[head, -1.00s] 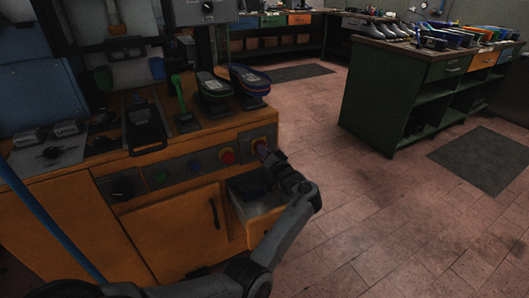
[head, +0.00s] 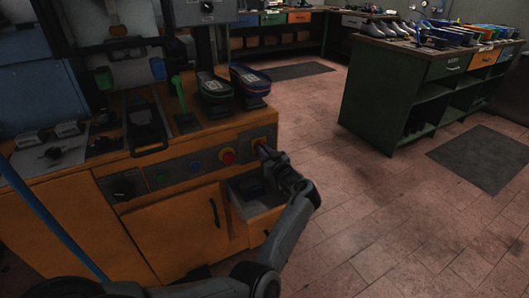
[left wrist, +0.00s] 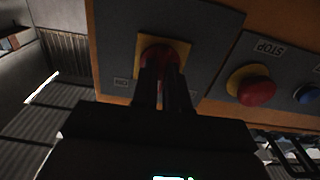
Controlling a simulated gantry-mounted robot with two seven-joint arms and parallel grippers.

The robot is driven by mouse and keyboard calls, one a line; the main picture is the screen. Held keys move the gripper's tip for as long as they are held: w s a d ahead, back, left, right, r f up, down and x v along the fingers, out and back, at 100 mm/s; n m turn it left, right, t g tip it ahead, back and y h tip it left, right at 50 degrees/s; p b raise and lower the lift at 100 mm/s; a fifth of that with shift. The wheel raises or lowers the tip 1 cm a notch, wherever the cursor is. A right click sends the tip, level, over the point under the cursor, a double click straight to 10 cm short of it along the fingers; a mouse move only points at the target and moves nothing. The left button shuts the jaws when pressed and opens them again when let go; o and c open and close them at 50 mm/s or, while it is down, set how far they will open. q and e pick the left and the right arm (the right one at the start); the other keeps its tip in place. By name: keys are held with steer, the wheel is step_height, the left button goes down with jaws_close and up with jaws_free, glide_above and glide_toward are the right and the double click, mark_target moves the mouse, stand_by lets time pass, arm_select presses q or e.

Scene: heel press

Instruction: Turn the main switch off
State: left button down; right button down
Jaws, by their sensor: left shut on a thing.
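The main switch is a red knob (left wrist: 158,54) on a yellow square plate, set on a grey panel at the right end of the orange press cabinet. In the head view the switch (head: 258,143) is partly covered by my gripper. My left gripper (left wrist: 167,82) is shut on the red knob, with its fingers pointing straight at the panel. It also shows in the head view (head: 265,152), reaching the panel from the right front. The fingers hide much of the knob, and I cannot read its exact angle. My right gripper is not in view.
A red stop button (left wrist: 257,88) on a yellow base sits beside the switch, then a blue button (head: 195,167). An open drawer (head: 262,207) juts out below my gripper. A green workbench (head: 400,110) stands at the right. The floor between is clear.

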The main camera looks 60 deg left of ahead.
arm_select(q)
steer(key=shift+n+b, duration=0.9)
steer(key=shift+n, duration=3.4)
steer(key=c, duration=1.1)
jaws_free()
steer(key=shift+c, duration=0.2)
